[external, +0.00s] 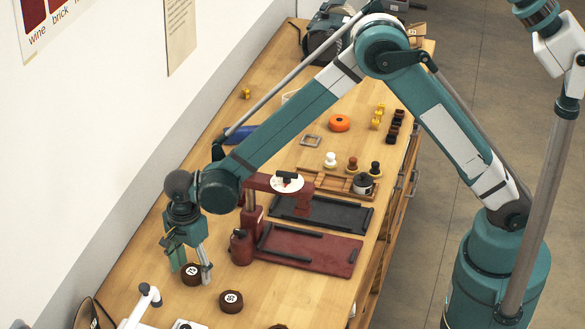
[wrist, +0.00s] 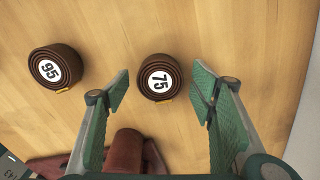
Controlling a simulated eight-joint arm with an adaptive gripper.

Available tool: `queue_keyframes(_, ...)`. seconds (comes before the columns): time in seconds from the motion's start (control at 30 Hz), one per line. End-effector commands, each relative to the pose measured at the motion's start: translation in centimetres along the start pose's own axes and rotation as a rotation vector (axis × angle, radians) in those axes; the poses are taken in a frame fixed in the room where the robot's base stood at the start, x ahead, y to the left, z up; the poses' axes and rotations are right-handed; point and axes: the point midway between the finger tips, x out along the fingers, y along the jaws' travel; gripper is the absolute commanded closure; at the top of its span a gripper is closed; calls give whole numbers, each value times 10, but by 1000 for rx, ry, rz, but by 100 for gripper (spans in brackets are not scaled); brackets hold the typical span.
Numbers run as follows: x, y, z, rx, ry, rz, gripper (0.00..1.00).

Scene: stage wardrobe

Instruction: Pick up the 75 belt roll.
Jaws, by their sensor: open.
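The 75 belt roll (wrist: 159,78) is a dark brown coil with a white label, lying flat on the wooden bench. In the wrist view it sits between my two open fingertips, with a gap to each. My gripper (wrist: 160,90) points down at it and holds nothing. In the external view my gripper (external: 193,264) is over the same roll (external: 191,275), and one finger partly overlaps it. The 95 belt roll (wrist: 55,67) is a similar coil to the left in the wrist view; in the external view it is nearer the camera (external: 231,301).
A dark red press (external: 242,247) stands close behind the roll, with red and black boards (external: 310,251) to its right. The wall (external: 90,150) is at the left. Bare wood lies around the roll. A white device (external: 147,298) is at the near left.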

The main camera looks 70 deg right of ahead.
Motion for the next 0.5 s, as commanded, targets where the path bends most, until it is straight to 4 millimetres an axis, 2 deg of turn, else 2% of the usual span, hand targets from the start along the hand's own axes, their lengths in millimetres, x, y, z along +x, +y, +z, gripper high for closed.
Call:
queue_keyframes(0.27,0,0,0,0,0,0,46)
queue_keyframes(0.5,0,0,0,0,0,0,76)
